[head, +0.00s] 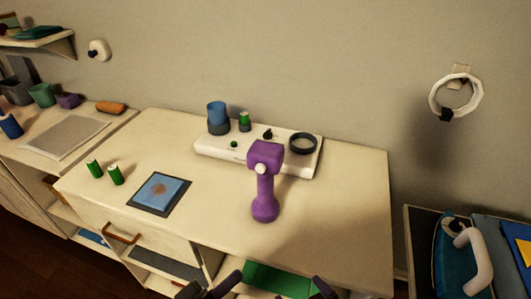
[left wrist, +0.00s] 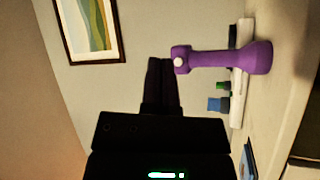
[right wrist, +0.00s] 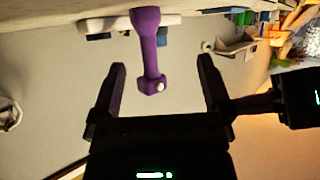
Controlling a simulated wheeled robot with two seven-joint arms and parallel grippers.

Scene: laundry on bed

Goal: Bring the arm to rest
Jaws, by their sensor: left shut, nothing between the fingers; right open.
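My left gripper (left wrist: 161,80) is shut and empty, its dark fingers together in the left wrist view. It also shows at the right of the right wrist view (right wrist: 262,104), close beside one finger of my right gripper. My right gripper (right wrist: 162,65) is open, its fingers wide apart and nothing held. In the head view only dark gripper parts show at the bottom edge. A purple handheld tool (head: 265,187) with a white button stands upright on the cabinet top, beyond both grippers. It appears between the right fingers in the right wrist view (right wrist: 149,45) but is apart from them.
The cabinet top (head: 345,215) holds a white unit (head: 225,150) with cups and a ring, a blue pad (head: 160,192) and two green cylinders. Open shelves lie below. An iron (head: 458,258) stands at the right. A wall ring (head: 457,97) hangs above it.

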